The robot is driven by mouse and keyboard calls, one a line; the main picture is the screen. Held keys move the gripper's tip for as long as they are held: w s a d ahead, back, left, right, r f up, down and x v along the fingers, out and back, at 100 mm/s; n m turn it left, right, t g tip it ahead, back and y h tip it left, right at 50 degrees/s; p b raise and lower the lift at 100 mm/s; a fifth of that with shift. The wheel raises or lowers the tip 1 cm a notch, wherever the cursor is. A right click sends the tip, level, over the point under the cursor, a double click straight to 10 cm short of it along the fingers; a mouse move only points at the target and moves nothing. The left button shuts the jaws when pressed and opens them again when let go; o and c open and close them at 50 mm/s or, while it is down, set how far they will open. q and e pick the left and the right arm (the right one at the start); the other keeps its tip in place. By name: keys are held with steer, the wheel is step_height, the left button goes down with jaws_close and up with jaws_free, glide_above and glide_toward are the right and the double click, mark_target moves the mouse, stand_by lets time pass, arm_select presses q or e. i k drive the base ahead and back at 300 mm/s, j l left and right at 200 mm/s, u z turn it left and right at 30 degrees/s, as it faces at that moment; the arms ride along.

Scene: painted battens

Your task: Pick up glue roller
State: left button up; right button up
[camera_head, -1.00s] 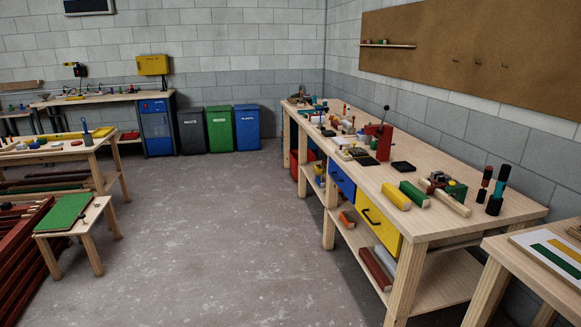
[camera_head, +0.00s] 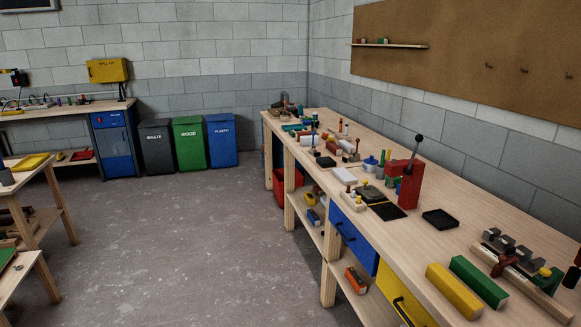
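I cannot make out the glue roller for certain. Several small tools and parts stand on the long wooden workbench (camera_head: 400,257) at the right, too small to tell apart. Among them are a blue pot (camera_head: 370,164) and a red press (camera_head: 410,187) with a black lever. Neither of my grippers shows in the head view.
A black tray (camera_head: 440,219), a yellow block (camera_head: 453,291) and a green block (camera_head: 479,281) lie on the near part of the bench. Black, green (camera_head: 190,143) and blue bins stand by the back wall. The floor (camera_head: 180,240) left of the bench is clear.

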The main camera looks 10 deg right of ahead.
mark_target(389, 153)
steer(key=i+j+z, duration=0.15)
steer(key=i+z, duration=0.25)
steer(key=i, duration=0.15)
steer(key=i+j+z, duration=0.35)
steer(key=i, duration=0.15)
steer(key=i+j+z, duration=0.6)
steer(key=j+z, duration=0.2)
steer(key=j, duration=0.15)
steer(key=i+j+z, duration=0.25)
steer(key=j+z, duration=0.2)
steer(key=j, duration=0.25)
